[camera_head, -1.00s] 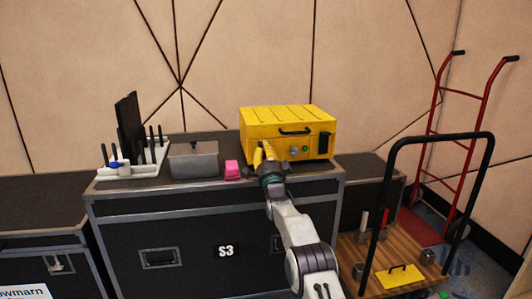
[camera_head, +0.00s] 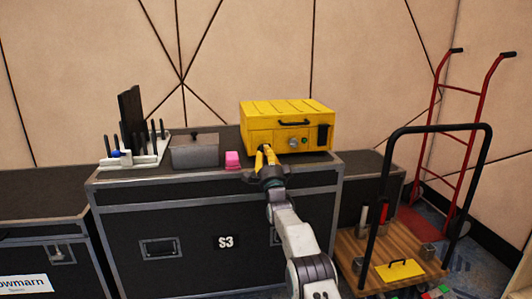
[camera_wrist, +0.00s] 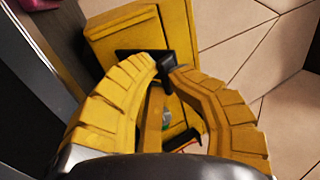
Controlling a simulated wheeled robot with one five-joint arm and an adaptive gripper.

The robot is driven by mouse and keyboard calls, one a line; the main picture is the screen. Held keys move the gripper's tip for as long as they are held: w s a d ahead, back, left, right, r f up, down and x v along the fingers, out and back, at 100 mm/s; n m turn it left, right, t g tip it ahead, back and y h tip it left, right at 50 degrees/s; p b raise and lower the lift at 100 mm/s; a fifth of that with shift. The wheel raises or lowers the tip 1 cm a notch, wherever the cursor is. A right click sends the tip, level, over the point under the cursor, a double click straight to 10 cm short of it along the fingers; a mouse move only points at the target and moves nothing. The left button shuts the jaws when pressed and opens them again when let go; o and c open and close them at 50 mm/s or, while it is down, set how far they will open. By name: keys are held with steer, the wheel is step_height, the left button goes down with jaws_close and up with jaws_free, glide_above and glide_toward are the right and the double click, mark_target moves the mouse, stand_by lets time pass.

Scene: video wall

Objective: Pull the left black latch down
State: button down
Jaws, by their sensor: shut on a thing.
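The yellow box (camera_head: 288,116) stands on the black case, with a black latch at its right front and a black handle (camera_head: 294,123). It also shows in the wrist view (camera_wrist: 110,30). My gripper (camera_head: 265,150) is at the lower left of the box front. In the wrist view, its yellow ridged fingers (camera_wrist: 164,64) close on a small black piece, the left black latch (camera_wrist: 168,62). The latch cannot be made out behind the fingers in the head view. A green button (camera_head: 305,141) is on the box front.
The black case (camera_head: 200,272) carries a grey lidded box (camera_head: 195,154), a pink block (camera_head: 232,160) and a white rack (camera_head: 140,155) left of the yellow box. A cart with a black handle (camera_head: 440,128) stands to the right, near a red hand truck (camera_head: 477,110).

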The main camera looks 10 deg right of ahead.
steer(key=shift+f, duration=0.65)
steer(key=c, duration=1.2)
jaws_free()
steer(key=shift+w, duration=0.1)
steer(key=shift+r, duration=0.1)
steer(key=shift+s, duration=0.2)
steer(key=shift+v, duration=5.8)
